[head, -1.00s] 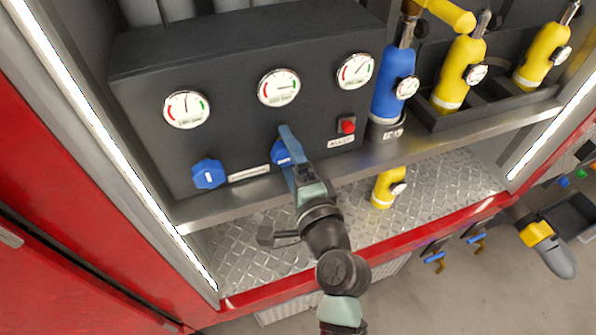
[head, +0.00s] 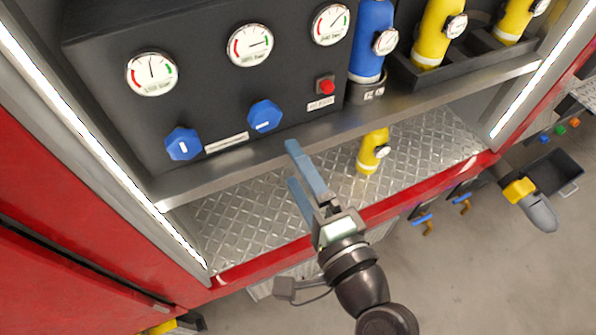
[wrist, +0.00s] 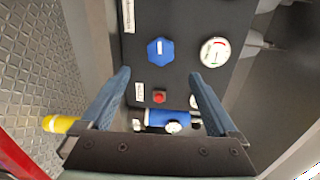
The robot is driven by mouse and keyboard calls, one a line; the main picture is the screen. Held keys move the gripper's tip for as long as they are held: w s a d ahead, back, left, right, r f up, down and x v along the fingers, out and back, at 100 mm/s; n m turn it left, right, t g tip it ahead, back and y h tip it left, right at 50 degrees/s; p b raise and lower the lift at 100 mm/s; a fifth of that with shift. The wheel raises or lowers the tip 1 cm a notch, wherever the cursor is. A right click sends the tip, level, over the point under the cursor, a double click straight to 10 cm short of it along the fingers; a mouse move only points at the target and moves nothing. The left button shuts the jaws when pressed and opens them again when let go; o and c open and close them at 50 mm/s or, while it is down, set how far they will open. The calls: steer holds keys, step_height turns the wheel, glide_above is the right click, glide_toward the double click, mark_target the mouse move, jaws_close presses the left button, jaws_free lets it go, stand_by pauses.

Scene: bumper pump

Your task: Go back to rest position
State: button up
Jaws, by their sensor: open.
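My gripper (head: 296,172) is open and empty in the head view, in front of the compartment's lower opening, below and apart from the panel. Its two blue-grey fingers point up and left toward the black panel (head: 95,95). In the wrist view the spread fingers of my gripper (wrist: 160,90) frame part of the panel, with nothing between them. The right blue knob (head: 265,115) is clear of the fingers; a blue knob also shows in the wrist view (wrist: 160,51). The left blue knob (head: 183,143) is on the panel further left.
A red button (head: 326,86) and several gauges are on the panel. A blue cylinder (head: 371,40) and yellow cylinders stand on the shelf to the right. A yellow cylinder (head: 373,150) is in the lower compartment, right of my gripper. The red edge (head: 385,208) runs below.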

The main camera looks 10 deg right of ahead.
stand_by(0.3)
steer(key=w+a+r+n+t+h+p, duration=0.1)
steer(key=w+r+n+t, duration=0.15)
steer(key=r, duration=0.65)
steer(key=w+a+r+n+t, duration=0.15)
steer(key=r+n, duration=0.25)
steer(key=r, duration=0.4)
steer(key=w+r+n+t+h+p, duration=0.15)
steer(key=r+n, duration=0.25)
steer(key=r, duration=0.5)
steer(key=s+r+n+t+h, duration=0.1)
steer(key=s+r, duration=0.3)
steer(key=r, duration=0.6)
steer(key=s+a+r+n+t+h, duration=0.1)
steer(key=s+r+n+t+h, duration=0.1)
steer(key=r, duration=0.9)
steer(key=shift+s+a+n+t+p, duration=0.2)
steer(key=shift+s+n+t+p, duration=0.2)
steer(key=shift+s+n+t, duration=0.45)
